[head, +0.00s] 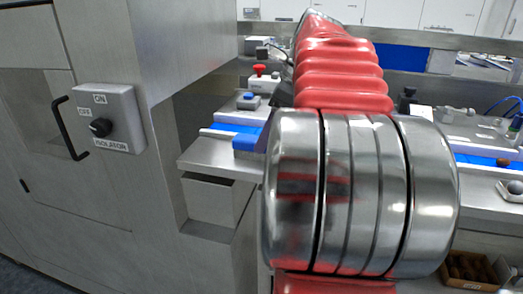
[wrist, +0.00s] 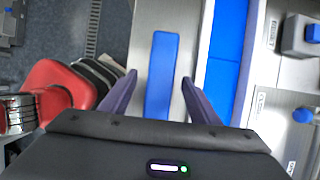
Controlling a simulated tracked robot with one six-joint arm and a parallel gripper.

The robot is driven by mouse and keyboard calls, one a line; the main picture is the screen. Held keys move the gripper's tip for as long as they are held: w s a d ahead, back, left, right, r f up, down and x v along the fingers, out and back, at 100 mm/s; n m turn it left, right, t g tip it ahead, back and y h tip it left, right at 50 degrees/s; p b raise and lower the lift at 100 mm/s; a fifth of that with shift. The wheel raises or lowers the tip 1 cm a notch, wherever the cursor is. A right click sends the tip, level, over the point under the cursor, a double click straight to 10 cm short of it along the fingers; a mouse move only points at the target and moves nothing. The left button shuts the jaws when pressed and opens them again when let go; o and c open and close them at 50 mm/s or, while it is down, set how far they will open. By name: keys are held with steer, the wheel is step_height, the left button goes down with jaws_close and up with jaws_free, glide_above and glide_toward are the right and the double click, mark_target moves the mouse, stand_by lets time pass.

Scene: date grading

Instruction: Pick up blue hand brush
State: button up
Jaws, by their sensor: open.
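The blue hand brush (wrist: 162,72) shows in the wrist view as a long blue bar lying on a bare steel surface (wrist: 150,25). My gripper (wrist: 158,80) is open, with one dark finger on each side of the brush in the picture and a gap on both sides. I cannot tell how far above the brush the fingertips are. In the head view a blue block (head: 245,142), which looks like the brush, lies at the left end of the steel bench, partly hidden by my arm.
A blue conveyor belt (wrist: 227,45) runs close to the right of the brush. Grey boxes with blue and red buttons (head: 262,80) stand behind it. A steel cabinet with an isolator switch (head: 105,125) stands at left. A brown box (head: 470,270) sits low at right.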

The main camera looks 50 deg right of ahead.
steer(key=shift+x, duration=1.5)
steer(key=shift+c, duration=0.3)
steer(key=c, duration=1.1)
steer(key=shift+r, duration=0.1)
steer(key=shift+c, duration=0.2)
step_height(320, 180, up, 10)
steer(key=shift+f, duration=0.1)
